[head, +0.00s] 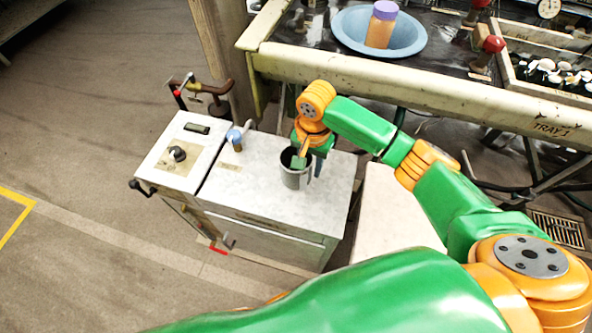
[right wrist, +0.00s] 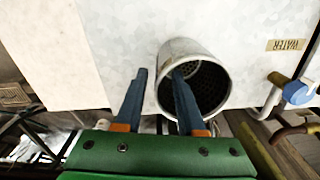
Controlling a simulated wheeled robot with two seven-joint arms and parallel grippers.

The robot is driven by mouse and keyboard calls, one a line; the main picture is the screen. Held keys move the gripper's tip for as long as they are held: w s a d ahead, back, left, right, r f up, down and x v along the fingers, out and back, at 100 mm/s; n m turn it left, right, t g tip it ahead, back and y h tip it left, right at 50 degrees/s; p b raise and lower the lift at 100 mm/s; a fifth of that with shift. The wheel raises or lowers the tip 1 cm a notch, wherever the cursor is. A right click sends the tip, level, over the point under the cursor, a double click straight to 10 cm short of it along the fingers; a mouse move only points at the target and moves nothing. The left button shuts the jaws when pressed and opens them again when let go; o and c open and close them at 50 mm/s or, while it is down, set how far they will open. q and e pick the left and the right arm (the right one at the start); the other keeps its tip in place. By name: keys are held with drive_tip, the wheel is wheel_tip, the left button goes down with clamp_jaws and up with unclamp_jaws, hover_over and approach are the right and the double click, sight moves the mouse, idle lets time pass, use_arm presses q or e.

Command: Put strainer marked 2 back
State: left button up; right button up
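A grey metal cup-shaped strainer (head: 295,180) stands upright on the white cabinet top (head: 262,190). The right wrist view looks into its mouth, where a perforated inside shows below the strainer's rim (right wrist: 190,44). No number is readable on it. My right gripper (head: 309,168) is lowered at its right side. In the right wrist view my right gripper (right wrist: 160,74) is open, one finger inside the mouth and the other outside, with the wall between them. The outer finger is apart from the wall; I cannot tell whether the inner one touches. My left gripper is not in view.
A blue-handled tap (head: 235,138) and a WATER label (right wrist: 286,45) are beside the strainer. A control panel with a black knob (head: 177,154) is at the cabinet's left. Behind stands a bench with a blue basin (head: 350,24) and a tray marked TRAY 1 (head: 552,128).

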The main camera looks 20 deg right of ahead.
sight(309, 183)
wheel_tip(309, 183, down, 4)
drive_tip(key=shift+d+b, duration=0.1)
drive_tip(key=shift+b, duration=0.25)
drive_tip(key=shift+s, duration=0.1)
clamp_jaws()
idle(1.0)
